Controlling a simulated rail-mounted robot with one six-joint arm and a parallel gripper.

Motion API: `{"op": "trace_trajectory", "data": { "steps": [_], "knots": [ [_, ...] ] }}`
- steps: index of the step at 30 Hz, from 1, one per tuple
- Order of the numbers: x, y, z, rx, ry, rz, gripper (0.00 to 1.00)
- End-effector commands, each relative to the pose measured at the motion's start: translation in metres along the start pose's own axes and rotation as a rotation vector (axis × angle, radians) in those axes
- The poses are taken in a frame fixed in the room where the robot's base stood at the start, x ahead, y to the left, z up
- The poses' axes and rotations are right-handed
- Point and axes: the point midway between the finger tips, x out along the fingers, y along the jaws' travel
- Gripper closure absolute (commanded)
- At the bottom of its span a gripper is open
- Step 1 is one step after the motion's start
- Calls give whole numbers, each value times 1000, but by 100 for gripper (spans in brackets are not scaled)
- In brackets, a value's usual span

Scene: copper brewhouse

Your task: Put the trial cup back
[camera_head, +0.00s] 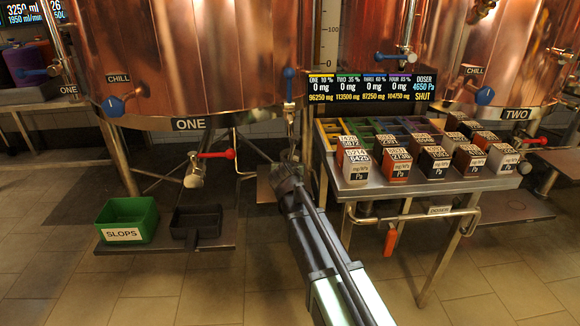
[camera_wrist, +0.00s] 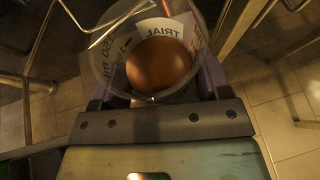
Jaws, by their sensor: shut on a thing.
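The trial cup (camera_wrist: 116,62) is clear, with a white TRIAL label and brown liquid inside, in the wrist view. My gripper (camera_wrist: 155,97) is shut on it, with a purple finger on either side. In the head view my arm reaches up from the bottom to below the blue-handled tap (camera_head: 289,73) of copper vessel ONE (camera_head: 200,60). There I cannot make out the cup or the fingertips clearly.
A green SLOPS bin (camera_head: 127,220) and a black open tray (camera_head: 196,227) sit on a low shelf at left. A steel table (camera_head: 430,186) with several labelled blocks stands at right. Vessel ONE's red-handled valve (camera_head: 217,154) juts out left of my arm.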

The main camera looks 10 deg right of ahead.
Motion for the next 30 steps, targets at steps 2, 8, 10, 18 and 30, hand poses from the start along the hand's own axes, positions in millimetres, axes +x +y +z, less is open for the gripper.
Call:
{"op": "trace_trajectory", "data": {
  "steps": [2,8,10,18,30],
  "knots": [
    [0,0,0,0,0,0,49],
    [0,0,1,0,0,0,52],
    [-2,0,3,0,0,0,52],
    [-6,0,13,0,0,0,53],
    [-10,0,11,0,0,0,53]
  ]
}}
